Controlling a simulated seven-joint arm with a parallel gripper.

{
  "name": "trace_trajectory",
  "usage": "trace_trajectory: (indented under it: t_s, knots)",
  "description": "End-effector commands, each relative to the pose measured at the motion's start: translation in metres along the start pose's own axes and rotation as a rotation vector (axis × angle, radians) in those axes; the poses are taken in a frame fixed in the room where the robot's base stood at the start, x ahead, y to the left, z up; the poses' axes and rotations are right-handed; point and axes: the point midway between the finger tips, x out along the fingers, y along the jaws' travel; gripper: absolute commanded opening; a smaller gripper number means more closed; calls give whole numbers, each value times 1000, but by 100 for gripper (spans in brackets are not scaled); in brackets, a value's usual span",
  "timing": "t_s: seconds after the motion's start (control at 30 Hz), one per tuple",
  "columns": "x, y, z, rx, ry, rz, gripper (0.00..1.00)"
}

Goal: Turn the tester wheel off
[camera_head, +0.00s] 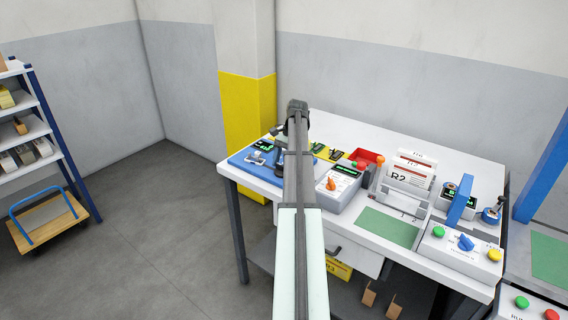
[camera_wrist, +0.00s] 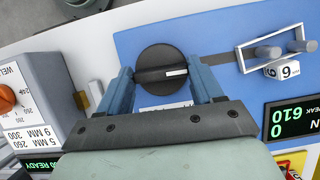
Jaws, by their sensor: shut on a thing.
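The tester wheel looks to be the round black knob (camera_wrist: 161,71) with a white pointer mark, set on a blue panel (camera_wrist: 215,30) in the wrist view. My gripper (camera_wrist: 163,86) has its two blue-grey fingers on either side of the knob's grip bar and is shut on it. The white mark points to the right in that view. In the head view the blue panel (camera_head: 241,159) lies at the table's left end, and my arm hides the knob and most of my gripper. A label below the knob is partly covered by my gripper.
Right of the knob are a small counter (camera_wrist: 282,69) with metal pegs and a green display (camera_wrist: 291,118). A grey box with an orange knob (camera_head: 331,183) stands close by.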

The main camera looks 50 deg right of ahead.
Motion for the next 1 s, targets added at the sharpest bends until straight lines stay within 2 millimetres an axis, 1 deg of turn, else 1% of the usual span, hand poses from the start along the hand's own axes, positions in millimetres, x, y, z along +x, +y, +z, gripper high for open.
trace_trajectory:
  t_s: [0.2,0.63,0.67,0.9,1.0]
  knots:
    - [0,-1,0,-40,2,14,36]
    - [0,-1,0,-47,2,17,36]
    - [0,-1,0,-47,2,17,68]
    - [0,-1,0,-45,2,17,91]
    - [0,0,0,-45,1,17,92]
